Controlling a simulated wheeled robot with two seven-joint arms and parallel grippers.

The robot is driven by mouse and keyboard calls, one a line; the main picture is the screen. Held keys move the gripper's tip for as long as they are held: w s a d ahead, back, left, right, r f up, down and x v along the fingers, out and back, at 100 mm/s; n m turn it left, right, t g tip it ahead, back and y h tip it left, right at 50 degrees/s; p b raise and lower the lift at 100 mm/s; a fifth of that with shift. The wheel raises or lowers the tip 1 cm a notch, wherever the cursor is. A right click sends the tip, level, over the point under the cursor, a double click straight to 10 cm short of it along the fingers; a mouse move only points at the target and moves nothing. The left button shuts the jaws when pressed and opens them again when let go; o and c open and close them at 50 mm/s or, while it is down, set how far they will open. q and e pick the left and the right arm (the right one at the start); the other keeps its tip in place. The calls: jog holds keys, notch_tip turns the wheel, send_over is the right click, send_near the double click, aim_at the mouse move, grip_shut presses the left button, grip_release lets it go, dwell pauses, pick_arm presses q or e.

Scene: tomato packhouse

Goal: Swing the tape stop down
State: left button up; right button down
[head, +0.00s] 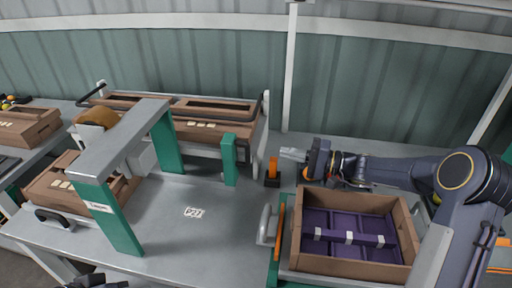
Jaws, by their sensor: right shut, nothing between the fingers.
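A short upright orange piece (272,168) on a dark base stands on the grey bench; I cannot tell for sure that it is the tape stop. My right gripper (284,153) reaches in from the right, fingers pointing left, shut and empty. It is just right of and slightly above the orange piece in the picture; I cannot tell if they touch. A grey and green taping frame (122,140) with a brown tape roll (98,117) stands at the left. Dark parts of my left gripper (95,282) show at the bottom left edge, mostly cut off.
An open cardboard box (405,215) with purple dividers sits at the right, beside an orange strip (280,232) and a grey handle (266,225). Closed boxes (215,133) lie behind the frame. A green post (229,160) stands mid-bench. The bench around the P27 label (193,213) is clear.

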jog(key=p+x, duration=0.2)
jog(key=x, duration=0.8)
